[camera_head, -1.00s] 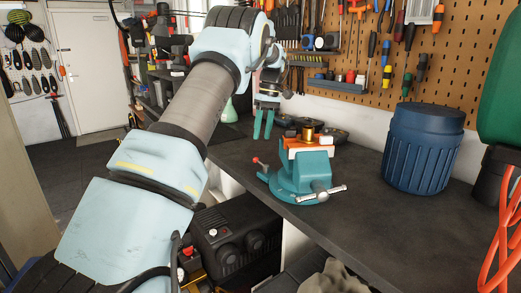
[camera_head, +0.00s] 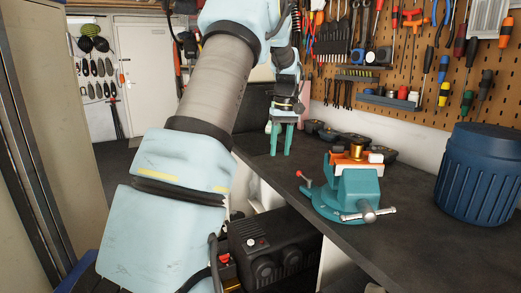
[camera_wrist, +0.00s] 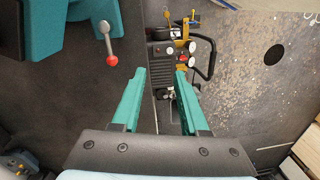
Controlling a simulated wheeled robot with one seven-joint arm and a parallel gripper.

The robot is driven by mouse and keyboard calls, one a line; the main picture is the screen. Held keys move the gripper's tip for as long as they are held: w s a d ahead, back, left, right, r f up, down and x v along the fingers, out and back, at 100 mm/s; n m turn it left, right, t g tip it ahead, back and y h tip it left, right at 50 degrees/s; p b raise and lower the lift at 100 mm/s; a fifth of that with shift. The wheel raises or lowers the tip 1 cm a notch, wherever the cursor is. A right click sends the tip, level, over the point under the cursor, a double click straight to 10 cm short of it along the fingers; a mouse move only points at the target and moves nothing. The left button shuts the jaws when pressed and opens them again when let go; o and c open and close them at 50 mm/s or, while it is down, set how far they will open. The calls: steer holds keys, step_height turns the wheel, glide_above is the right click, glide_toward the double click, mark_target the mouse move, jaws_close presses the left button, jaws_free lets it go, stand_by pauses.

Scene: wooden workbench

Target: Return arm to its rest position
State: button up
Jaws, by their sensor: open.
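My gripper (camera_head: 282,138) has two teal fingers and hangs pointing down near the workbench's left edge, left of the teal vise. In the wrist view the gripper (camera_wrist: 160,98) has its fingers apart with nothing between them. Beyond them are the bench edge and a black machine on the floor. My light-blue arm fills the left and middle of the head view. The teal vise (camera_head: 345,190) stands on the workbench (camera_head: 400,245), with an orange part and a brass-coloured piece at its top. Its red-tipped lever (camera_wrist: 111,60) shows at upper left in the wrist view.
A blue ribbed container (camera_head: 480,175) stands on the bench at right. Several dark round items (camera_head: 350,139) lie behind the vise, below the tool pegboard (camera_head: 440,60). A black machine (camera_head: 275,255) sits below the bench edge. Open floor lies toward the white door (camera_head: 148,75).

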steer(key=s+a+f+m, duration=0.1)
steer(key=s+a+f, duration=0.1)
steer(key=s+a, duration=0.3)
steer(key=s+a+f+m+t, duration=0.1)
steer(key=s+a+f+m, duration=0.1)
steer(key=s, duration=1)
steer(key=s+a+f+m+t+h, duration=0.1)
steer(key=s+a+f, duration=0.2)
steer(key=s+a, duration=0.4)
steer(key=shift+s+a+f, duration=0.15)
steer(key=shift+s+a, duration=0.2)
steer(key=shift+s, duration=0.4)
